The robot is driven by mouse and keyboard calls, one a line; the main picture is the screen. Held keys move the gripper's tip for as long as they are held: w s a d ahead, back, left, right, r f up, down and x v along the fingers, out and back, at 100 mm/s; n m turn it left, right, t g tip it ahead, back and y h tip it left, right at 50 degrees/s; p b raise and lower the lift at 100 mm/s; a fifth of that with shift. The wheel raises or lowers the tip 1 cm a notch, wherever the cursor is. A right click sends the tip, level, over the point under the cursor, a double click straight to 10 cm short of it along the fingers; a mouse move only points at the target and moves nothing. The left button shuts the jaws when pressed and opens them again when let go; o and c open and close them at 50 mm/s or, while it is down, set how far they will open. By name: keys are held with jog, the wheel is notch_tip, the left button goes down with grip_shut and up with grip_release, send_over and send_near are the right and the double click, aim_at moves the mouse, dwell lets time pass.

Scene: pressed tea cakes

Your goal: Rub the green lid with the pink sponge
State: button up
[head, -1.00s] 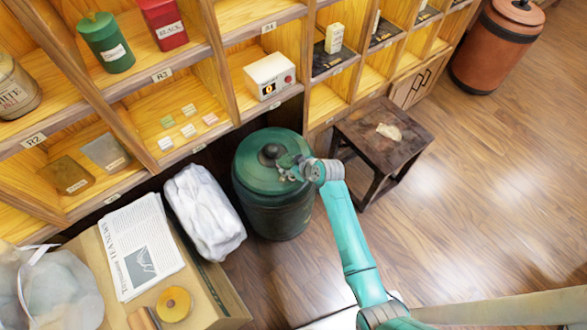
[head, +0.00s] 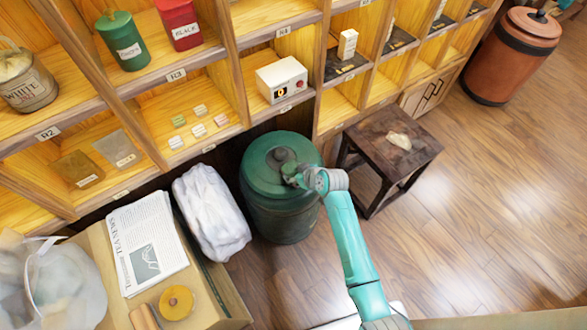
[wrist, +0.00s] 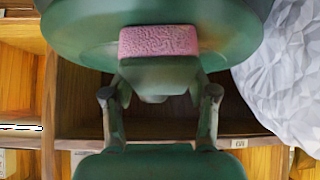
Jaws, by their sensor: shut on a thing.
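The green lid (head: 258,170) tops a green barrel (head: 272,218) on the floor and has a dark knob. My gripper (head: 297,178) is over the lid's right part, close to the knob. In the wrist view, the lid (wrist: 90,35) fills the top. The pink sponge (wrist: 158,42) sits at the front of my gripper (wrist: 159,85), which is shut on it. The sponge overlaps the lid there; whether it touches the surface is hard to tell. In the head view the sponge is hidden by the gripper.
A crumpled white bag (head: 211,212) stands left of the barrel, and a dark stool (head: 385,155) right of it. Wooden shelves (head: 228,75) with tins rise behind. A box with a newspaper (head: 147,240) is at lower left. Open floor (head: 470,210) lies to the right.

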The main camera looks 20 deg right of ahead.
jog(key=shift+s+d+f, duration=0.15)
jog(key=shift+s+d, duration=0.1)
jog(key=shift+s, duration=0.45)
jog(key=shift+s+d+f, duration=0.1)
jog(key=shift+s+d, duration=0.1)
jog(key=shift+s, duration=0.45)
jog(key=shift+s+d+f, duration=0.15)
jog(key=shift+s+d, duration=0.1)
jog(key=shift+s, duration=0.45)
jog(key=shift+s+a, duration=0.25)
jog(key=shift+a, duration=0.5)
jog(key=shift+w+a+r, duration=0.2)
jog(key=shift+w+a, duration=0.15)
jog(key=shift+w, duration=0.65)
jog(key=shift+w+a+r, duration=0.2)
jog(key=shift+w+a, duration=0.1)
jog(key=shift+w, duration=0.65)
jog(key=shift+w+a+r, duration=0.2)
jog(key=shift+w+a, duration=0.15)
jog(key=shift+w, duration=0.65)
jog(key=shift+r, duration=0.1)
jog(key=shift+s+d+r, duration=0.1)
jog(key=shift+s+r, duration=0.1)
jog(key=shift+r, duration=0.75)
jog(key=shift+s+d+r, duration=0.1)
jog(key=shift+s+r, duration=0.1)
jog(key=shift+r, duration=0.75)
jog(key=shift+s+r, duration=0.2)
jog(key=shift+r, duration=0.75)
jog(key=shift+r, duration=0.1)
